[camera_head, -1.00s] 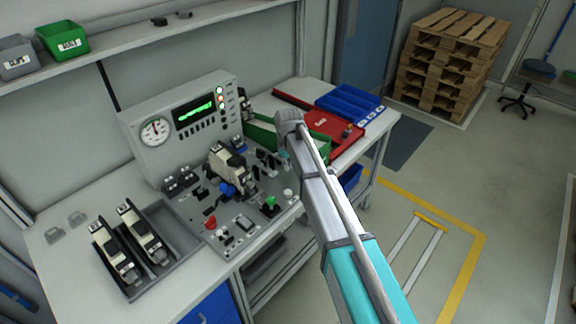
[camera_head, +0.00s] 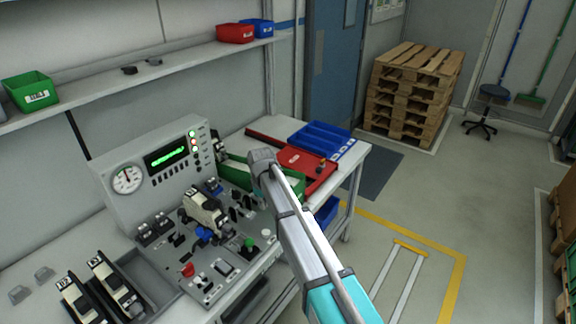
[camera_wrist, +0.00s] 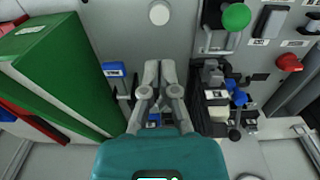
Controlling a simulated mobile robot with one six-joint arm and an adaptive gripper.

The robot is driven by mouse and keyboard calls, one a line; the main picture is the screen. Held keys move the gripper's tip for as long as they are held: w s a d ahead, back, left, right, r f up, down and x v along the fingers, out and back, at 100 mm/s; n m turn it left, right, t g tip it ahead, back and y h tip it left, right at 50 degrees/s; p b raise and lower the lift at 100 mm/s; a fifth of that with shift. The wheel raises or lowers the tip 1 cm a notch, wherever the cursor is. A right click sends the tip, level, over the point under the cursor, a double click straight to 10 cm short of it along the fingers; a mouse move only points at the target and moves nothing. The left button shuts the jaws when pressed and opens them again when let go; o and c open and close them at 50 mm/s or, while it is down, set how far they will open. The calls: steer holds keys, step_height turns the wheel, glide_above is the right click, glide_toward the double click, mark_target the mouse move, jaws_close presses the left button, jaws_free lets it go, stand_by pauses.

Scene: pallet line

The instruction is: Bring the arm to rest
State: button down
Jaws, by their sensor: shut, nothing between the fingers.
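My gripper (camera_wrist: 160,72) shows in the wrist view with its two grey fingers together and nothing between them. It is over the grey panel of the test bench, between a green bin (camera_wrist: 62,68) on the left and a black, white and blue device (camera_wrist: 218,105) on the right. In the head view my arm (camera_head: 290,225) reaches up over the bench's right side, its end in front of the green bin (camera_head: 290,184). The device (camera_head: 205,212) stands on the panel to the left of my arm.
A console with a gauge (camera_head: 127,179) stands behind the panel. Two similar devices lie in a grey tray (camera_head: 160,290) at lower left. A red tray (camera_head: 318,172) and blue bins (camera_head: 322,137) are at the bench's far end. Open floor (camera_head: 420,205) lies right, with stacked pallets (camera_head: 412,92) behind.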

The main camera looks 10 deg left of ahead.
steer(key=s+d+m, duration=0.3)
steer(key=d, duration=1)
steer(key=s+d+m, duration=0.2)
steer(key=d+m, duration=0.2)
steer(key=d, duration=0.9)
steer(key=s+d+m, duration=0.3)
steer(key=s+d, duration=0.3)
steer(key=d, duration=0.2)
steer(key=s+d+m, duration=0.3)
steer(key=s+d, duration=0.3)
steer(key=d, duration=0.3)
steer(key=shift+d, duration=0.25)
